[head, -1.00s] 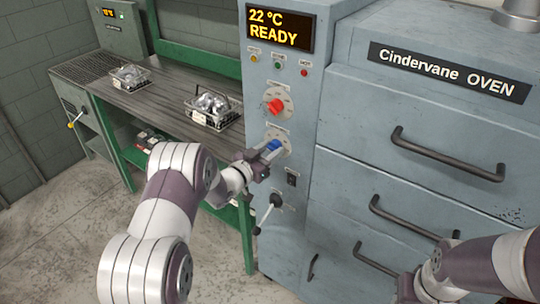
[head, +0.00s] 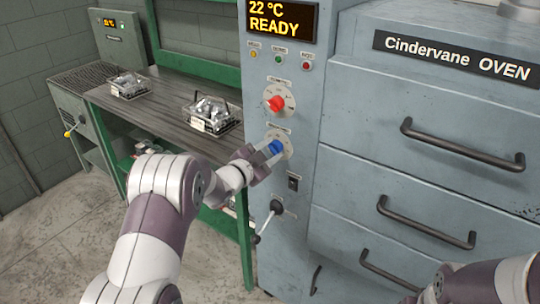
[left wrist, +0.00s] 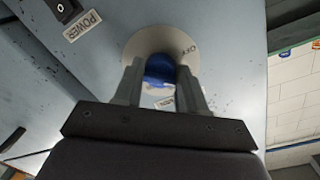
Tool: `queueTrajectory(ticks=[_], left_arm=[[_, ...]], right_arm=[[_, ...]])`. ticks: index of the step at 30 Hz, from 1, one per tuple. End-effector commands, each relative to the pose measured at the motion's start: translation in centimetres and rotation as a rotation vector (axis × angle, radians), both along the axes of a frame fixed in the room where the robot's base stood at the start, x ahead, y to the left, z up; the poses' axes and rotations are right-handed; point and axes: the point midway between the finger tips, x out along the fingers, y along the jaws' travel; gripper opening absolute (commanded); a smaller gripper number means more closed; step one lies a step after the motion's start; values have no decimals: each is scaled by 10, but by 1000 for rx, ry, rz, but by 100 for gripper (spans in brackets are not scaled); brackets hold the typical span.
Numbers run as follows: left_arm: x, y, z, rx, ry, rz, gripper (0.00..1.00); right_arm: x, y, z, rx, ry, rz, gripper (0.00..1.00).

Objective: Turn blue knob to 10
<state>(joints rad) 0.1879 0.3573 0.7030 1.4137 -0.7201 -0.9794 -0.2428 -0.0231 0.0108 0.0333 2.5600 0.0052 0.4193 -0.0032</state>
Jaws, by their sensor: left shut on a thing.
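The blue knob (head: 275,147) sits on a pale round dial on the oven's control column, below the red knob (head: 275,103). My left gripper (head: 269,150) has its fingers on either side of the blue knob and is shut on it. In the left wrist view the blue knob (left wrist: 160,69) shows between the two fingers, and "OFF" is printed on the dial (left wrist: 185,43) beside it. The other dial marks are hidden or too small to read. My right arm shows at the lower right of the head view, with its gripper out of sight.
The display (head: 281,20) reads "22 °C READY". A black power switch (head: 293,183) and a lever (head: 270,216) lie below the blue knob. Oven drawers with dark handles (head: 460,145) are on the right. A bench (head: 160,107) with wire baskets (head: 212,115) stands on the left.

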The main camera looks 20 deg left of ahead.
Motion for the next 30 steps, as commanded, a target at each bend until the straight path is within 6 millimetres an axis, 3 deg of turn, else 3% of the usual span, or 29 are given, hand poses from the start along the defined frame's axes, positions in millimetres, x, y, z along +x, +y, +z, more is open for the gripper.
queueTrajectory(ticks=[14, 15, 16, 26, 30], left_arm=[[0, 0, 2, 11, -8, 0, 10], [0, 0, 2, 11, -8, 0, 54], [0, 0, 2, 11, -8, 0, 63], [-2, 1, 1, 11, -6, 1, 64], [-17, 8, 1, 10, -5, 3, 64]], right_arm=[[0, 0, -1, 0, 0, 0, 43], [0, 0, -1, 0, 0, 0, 43], [0, 0, -1, 0, 0, 0, 43], [0, 0, -2, 0, 0, 0, 43], [0, 0, -4, 0, 0, 0, 43]])
